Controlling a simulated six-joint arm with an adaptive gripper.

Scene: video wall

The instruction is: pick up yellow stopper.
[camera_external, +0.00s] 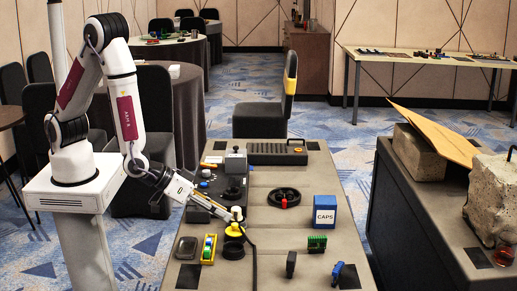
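A small yellow piece, which looks like the yellow stopper (233,230), is on the table directly below the end of my gripper (236,215). It stands just behind a round black piece with a yellow rim (233,249); I cannot tell whether the two touch. My gripper reaches down from the upper left, with its tip at or just above the yellow piece. The fingers are too small and dark to tell whether they are open, shut, or touching it.
A yellow tray (209,249) and a dark grey dish (186,248) lie to the left. A black box with knobs (229,186) is behind. A black wheel (284,196), a blue CAPS box (325,212) and a green block (317,243) are right. A black cable (254,265) hangs close by.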

